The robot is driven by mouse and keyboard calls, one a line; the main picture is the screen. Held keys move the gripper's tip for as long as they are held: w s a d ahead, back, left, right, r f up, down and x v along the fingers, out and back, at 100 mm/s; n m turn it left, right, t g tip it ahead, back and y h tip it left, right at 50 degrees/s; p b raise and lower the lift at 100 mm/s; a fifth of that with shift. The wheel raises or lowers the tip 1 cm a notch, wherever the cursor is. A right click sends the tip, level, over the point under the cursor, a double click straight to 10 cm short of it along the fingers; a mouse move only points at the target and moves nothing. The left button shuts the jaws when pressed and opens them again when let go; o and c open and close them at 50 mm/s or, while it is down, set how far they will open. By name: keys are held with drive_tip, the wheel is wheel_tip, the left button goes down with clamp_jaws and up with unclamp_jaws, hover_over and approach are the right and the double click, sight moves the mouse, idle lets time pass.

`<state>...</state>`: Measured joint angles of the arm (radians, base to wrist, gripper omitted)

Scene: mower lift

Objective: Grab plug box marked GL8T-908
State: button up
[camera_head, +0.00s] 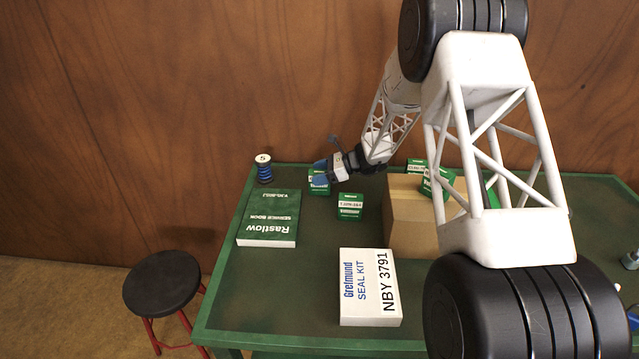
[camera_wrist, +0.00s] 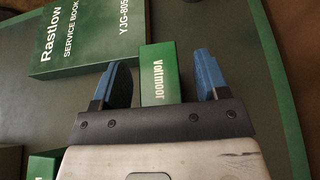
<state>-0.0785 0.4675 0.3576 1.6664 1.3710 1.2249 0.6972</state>
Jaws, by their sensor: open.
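Several small green-and-white boxes stand on the green table; I cannot read GL8T-908 on any of them. One box (camera_head: 319,187) is right at my gripper (camera_head: 321,172), near the table's back left. In the wrist view a green box (camera_wrist: 160,73) lettered "Voltmoor" lies between the two blue fingers of my gripper (camera_wrist: 156,62), with gaps on both sides; its code is not visible. Another box (camera_head: 350,207) stands a little nearer and to the right. More green boxes (camera_head: 416,166) are at the carton, partly hidden by my arm. My gripper is open.
A brown carton (camera_head: 405,225) stands right of the small boxes. A Rastlow service book (camera_head: 268,217) lies at left, a blue spool (camera_head: 263,172) behind it. A white seal kit box (camera_head: 369,290) lies in front. A black stool (camera_head: 162,283) stands beside the table (camera_head: 225,325).

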drive_tip(key=c, duration=1.1)
drive_tip(key=shift+r, duration=5)
